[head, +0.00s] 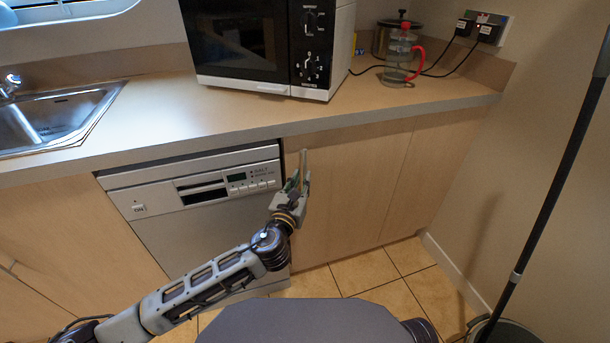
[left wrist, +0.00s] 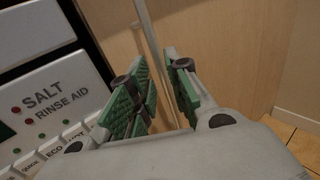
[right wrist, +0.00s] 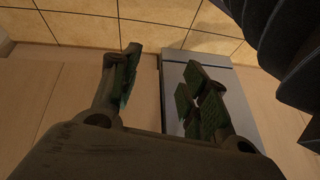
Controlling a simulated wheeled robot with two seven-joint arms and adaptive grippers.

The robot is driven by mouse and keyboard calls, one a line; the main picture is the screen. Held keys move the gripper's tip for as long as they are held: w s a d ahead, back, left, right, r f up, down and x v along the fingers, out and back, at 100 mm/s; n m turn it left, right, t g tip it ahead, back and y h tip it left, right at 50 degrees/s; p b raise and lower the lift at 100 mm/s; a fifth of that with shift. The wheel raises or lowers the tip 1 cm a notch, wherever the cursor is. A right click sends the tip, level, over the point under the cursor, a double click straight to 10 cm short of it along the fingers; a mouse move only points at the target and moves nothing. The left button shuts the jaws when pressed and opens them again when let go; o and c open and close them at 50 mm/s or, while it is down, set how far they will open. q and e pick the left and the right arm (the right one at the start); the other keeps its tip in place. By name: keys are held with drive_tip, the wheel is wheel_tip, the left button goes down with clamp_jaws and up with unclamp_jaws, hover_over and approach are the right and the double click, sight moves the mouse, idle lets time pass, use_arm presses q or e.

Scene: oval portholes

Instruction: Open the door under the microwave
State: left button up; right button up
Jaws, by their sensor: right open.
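The light wood door (head: 340,205) is under the counter below the microwave (head: 265,45), right of the dishwasher; it looks shut. Its slim upright bar handle (head: 303,160) is near the door's left edge. My left gripper (head: 302,178) is at this handle. In the left wrist view the handle (left wrist: 146,28) runs down into the gap between the fingers (left wrist: 160,62), which stand apart; whether either touches it I cannot tell. My right gripper (right wrist: 158,68) shows only in the right wrist view, open and empty, facing wood panels and the floor.
The dishwasher (head: 200,225) is just left of the door, behind my left arm. The counter edge (head: 300,127) overhangs the door. A carafe with a red handle (head: 400,55) stands on the counter. A dark pole (head: 550,200) is at the right. Tiled floor (head: 365,272) before the door is clear.

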sight(304, 174)
use_arm(q)
drive_tip(key=b+x, duration=0.1)
drive_tip(key=x, duration=0.3)
drive_tip(key=shift+w, duration=0.25)
use_arm(e)
drive_tip(key=f, duration=0.3)
drive_tip(key=shift+w+a+t, duration=0.1)
drive_tip(key=shift+a+t, duration=0.2)
drive_tip(key=shift+a, duration=0.05)
use_arm(q)
clamp_jaws()
use_arm(e)
drive_tip(key=shift+w+r+y, duration=0.1)
drive_tip(key=shift+r+y, duration=0.1)
drive_tip(key=shift+y, duration=0.1)
drive_tip(key=shift+w+r, duration=0.1)
drive_tip(key=shift+w, duration=0.1)
